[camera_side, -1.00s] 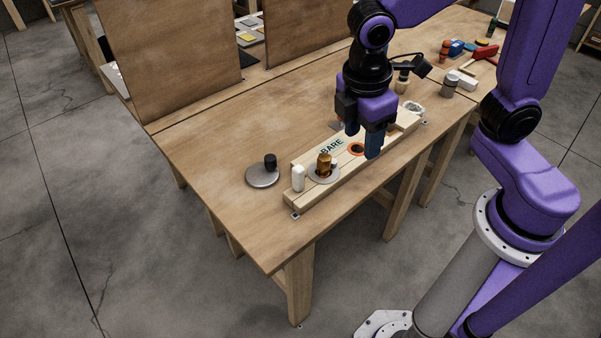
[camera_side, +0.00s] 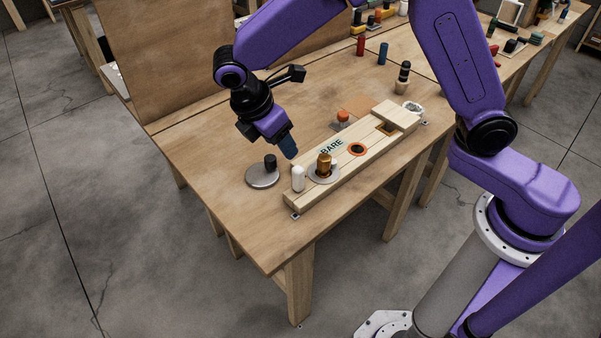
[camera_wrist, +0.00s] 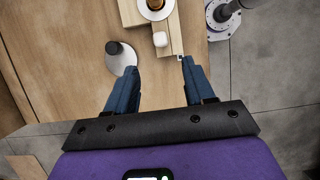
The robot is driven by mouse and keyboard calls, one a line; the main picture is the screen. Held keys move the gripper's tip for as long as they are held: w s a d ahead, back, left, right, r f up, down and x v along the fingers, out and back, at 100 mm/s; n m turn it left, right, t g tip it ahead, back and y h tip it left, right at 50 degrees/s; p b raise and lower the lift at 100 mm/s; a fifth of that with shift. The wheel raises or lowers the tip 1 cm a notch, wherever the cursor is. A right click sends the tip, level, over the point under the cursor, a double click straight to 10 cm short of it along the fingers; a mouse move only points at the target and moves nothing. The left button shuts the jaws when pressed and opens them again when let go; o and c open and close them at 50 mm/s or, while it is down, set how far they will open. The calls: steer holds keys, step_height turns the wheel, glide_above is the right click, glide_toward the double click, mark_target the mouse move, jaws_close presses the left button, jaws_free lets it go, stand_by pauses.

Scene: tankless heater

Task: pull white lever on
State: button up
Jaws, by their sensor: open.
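The white lever (camera_side: 298,178) stands upright at the near left end of the wooden block assembly (camera_side: 330,172). In the wrist view the white lever (camera_wrist: 160,39) shows from above, ahead of and between the fingers. My gripper (camera_side: 290,148) is above the table, a little behind and above the lever, pointing down and to the right. In the wrist view my gripper (camera_wrist: 161,82) has its two blue fingers apart with nothing between them. The fingers do not touch the lever.
A metal disc with a black knob (camera_side: 262,174) lies just left of the lever. A copper-coloured knob (camera_side: 324,163) on a round plate is just right of it. An orange-ringed hole (camera_side: 357,149) is farther along the block. The table's front left is clear.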

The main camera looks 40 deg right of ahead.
mark_target(297, 169)
steer(key=x, duration=1.5)
jaws_close()
